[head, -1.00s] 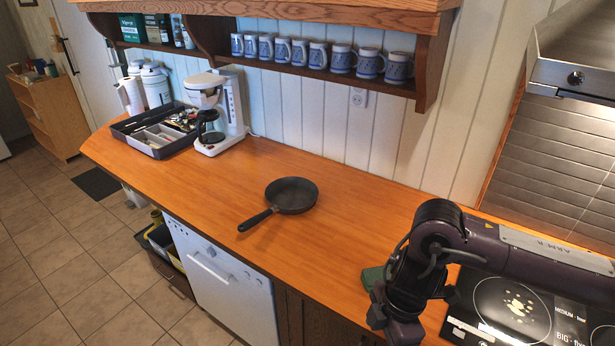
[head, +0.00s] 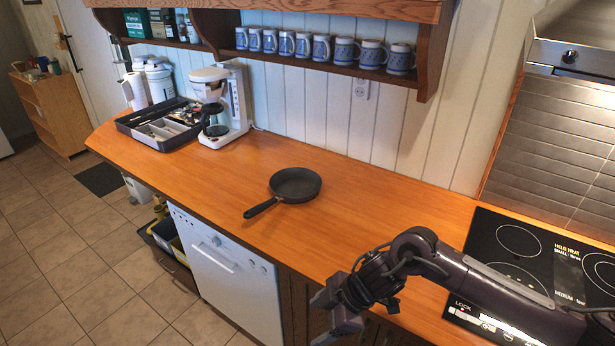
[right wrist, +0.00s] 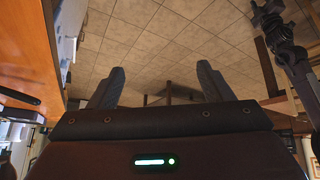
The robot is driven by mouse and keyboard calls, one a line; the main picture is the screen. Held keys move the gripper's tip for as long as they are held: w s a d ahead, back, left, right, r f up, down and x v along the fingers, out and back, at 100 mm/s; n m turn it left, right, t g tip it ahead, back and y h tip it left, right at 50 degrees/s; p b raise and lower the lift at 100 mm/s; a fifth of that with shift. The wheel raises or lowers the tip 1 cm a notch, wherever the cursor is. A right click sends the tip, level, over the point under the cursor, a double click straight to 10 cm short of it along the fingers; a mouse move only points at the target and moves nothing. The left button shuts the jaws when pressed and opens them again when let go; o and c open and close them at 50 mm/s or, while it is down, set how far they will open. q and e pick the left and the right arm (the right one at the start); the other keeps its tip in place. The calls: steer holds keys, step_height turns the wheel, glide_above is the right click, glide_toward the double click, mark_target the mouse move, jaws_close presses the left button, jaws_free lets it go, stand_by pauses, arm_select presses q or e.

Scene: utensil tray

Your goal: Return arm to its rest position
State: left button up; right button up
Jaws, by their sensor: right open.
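My right arm reaches in from the right in the head view, over the front edge of the counter (head: 250,160). Its gripper (head: 337,318) hangs low in front of the cabinet doors, clear of the counter top. In the right wrist view my right gripper (right wrist: 158,86) has its two fingers wide apart, with nothing between them and floor tiles beyond. A dark jointed arm, seemingly my left, shows at the upper right of the right wrist view (right wrist: 285,50). Its fingers are too small to read. No left arm shows in the head view.
A black frying pan (head: 295,184) lies mid-counter. A utensil tray (head: 130,128) and a white coffee maker (head: 238,105) stand at the far left. A cooktop (head: 510,250) is at the right. Mugs (head: 320,48) line the shelf above. The counter around the pan is clear.

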steer(key=w+f+m+t+y+b, duration=0.1)
steer(key=w+f+m+t+b, duration=0.15)
steer(key=f, duration=0.65)
steer(key=w+f+m+t+y+b, duration=0.1)
steer(key=w+f+m+t, duration=0.2)
steer(key=f, duration=0.6)
steer(key=s+d+f+m+h, duration=0.1)
steer(key=s+d+f+m, duration=0.15)
steer(key=f, duration=0.25)
steer(key=s+d+f+m+h+b, duration=0.1)
steer(key=s+d+f, duration=0.15)
steer(key=f, duration=0.35)
steer(key=s+d+f+m+h, duration=0.1)
steer(key=d+f+m, duration=0.15)
steer(key=f, duration=0.25)
steer(key=s+d+f+m+g+h+b, duration=0.1)
steer(key=s+d+f, duration=0.2)
steer(key=s+f, duration=0.35)
steer(key=s+d+f+m+g+h, duration=0.1)
steer(key=s+d+f+m+h, duration=0.1)
steer(key=s+d+f, duration=0.35)
steer(key=s+d+f+g+h, duration=0.1)
steer(key=s+f, duration=0.3)
steer(key=s, duration=0.8)
steer(key=s+d+f+m+g+h+b, duration=0.1)
steer(key=s+d+f+g, duration=0.1)
steer(key=s, duration=1)
steer(key=shift+s+d+f+h, duration=0.2)
steer(key=shift+d+f+h, duration=0.1)
steer(key=shift+d+f, duration=0.5)
